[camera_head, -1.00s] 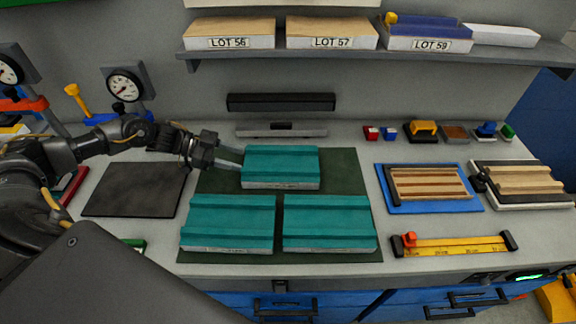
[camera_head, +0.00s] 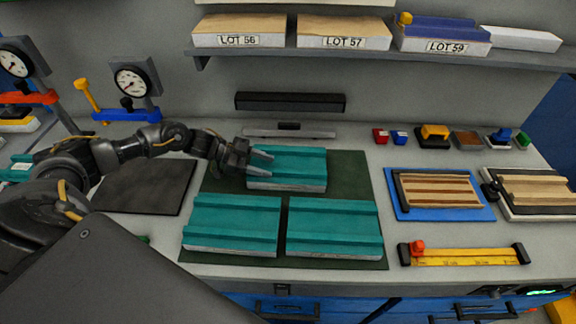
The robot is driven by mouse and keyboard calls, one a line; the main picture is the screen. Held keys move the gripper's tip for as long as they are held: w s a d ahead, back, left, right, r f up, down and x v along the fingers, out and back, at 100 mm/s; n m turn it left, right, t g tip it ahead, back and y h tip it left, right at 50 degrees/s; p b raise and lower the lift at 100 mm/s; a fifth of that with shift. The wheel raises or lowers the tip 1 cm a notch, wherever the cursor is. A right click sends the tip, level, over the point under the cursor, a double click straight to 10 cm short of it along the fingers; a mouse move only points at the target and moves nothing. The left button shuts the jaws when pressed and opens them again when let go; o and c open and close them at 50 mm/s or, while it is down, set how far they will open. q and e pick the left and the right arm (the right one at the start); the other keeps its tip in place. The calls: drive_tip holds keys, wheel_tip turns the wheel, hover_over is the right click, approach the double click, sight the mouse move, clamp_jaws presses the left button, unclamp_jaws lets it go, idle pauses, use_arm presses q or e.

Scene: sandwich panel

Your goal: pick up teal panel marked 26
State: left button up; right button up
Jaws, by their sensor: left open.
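Three teal panels lie on a dark green mat (camera_head: 350,168): a back panel (camera_head: 300,166), a front left panel (camera_head: 232,222) and a front right panel (camera_head: 334,226). No number 26 can be read on any of them. My left gripper (camera_head: 262,161) is open at the left end of the back panel, its fingers over or beside that end. Whether the fingers touch it I cannot tell. My right gripper is not in view.
A dark square plate (camera_head: 145,187) lies left of the mat. A blue tray (camera_head: 437,211) with a striped panel and a yellow ruler (camera_head: 460,257) lie to the right. A grey bar (camera_head: 290,131) stands behind, and a shelf (camera_head: 360,54) with labelled lots hangs above. Dial gauges (camera_head: 132,80) stand back left.

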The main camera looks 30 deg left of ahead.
sight(285, 171)
use_arm(q)
drive_tip(key=shift+w+d+p, duration=0.1)
drive_tip(key=shift+d+p, duration=0.2)
drive_tip(key=shift+p, duration=0.05)
drive_tip(key=p+x, duration=0.1)
drive_tip(key=x, duration=0.2)
drive_tip(key=shift+w+d+f+p, duration=0.1)
drive_tip(key=shift+w+d+p, duration=0.2)
drive_tip(key=shift+p, duration=0.1)
drive_tip(key=shift+w+d+f, duration=0.1)
drive_tip(key=shift+d+f, duration=0.15)
drive_tip(key=shift+d, duration=0.05)
clamp_jaws()
